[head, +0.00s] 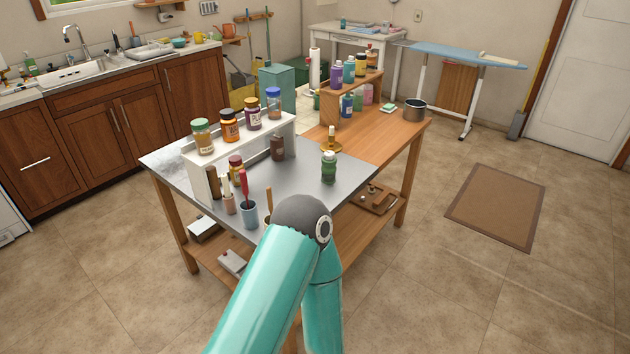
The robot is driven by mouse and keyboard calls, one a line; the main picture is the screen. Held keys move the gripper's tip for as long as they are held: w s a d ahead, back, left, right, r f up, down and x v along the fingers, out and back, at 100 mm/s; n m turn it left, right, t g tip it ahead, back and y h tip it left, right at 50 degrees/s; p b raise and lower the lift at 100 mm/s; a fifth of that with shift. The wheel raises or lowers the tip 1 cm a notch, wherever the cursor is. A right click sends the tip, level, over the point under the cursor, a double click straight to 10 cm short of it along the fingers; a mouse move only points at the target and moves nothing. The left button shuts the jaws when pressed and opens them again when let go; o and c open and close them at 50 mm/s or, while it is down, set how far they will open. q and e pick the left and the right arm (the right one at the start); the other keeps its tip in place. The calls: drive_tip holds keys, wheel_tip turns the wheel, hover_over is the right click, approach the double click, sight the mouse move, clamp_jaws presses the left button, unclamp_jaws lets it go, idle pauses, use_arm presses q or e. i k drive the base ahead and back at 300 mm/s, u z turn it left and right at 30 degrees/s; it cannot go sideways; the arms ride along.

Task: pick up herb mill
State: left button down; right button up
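A jar with a green lid (203,137) stands on the white shelf at left and holds something brownish; I cannot tell whether that one is the mill. A teal arm of mine rises from the bottom centre, its dark joint just in front of the table. Neither of my grippers shows in the head view.
The white shelf (212,178) carries several jars, with a blue cup (249,214) of utensils before it. Floor right of the table is clear around a brown mat (495,207).

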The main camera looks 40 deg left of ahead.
sight(328, 168)
drive_tip(key=u, duration=0.85)
drive_tip(key=k, duration=0.1)
drive_tip(key=u, duration=0.85)
drive_tip(key=i, duration=1)
drive_tip(key=z, duration=0.05)
drive_tip(key=k, duration=0.9)
drive_tip(key=u, duration=0.2)
drive_tip(key=i, duration=0.9)
drive_tip(key=z, duration=0.05)
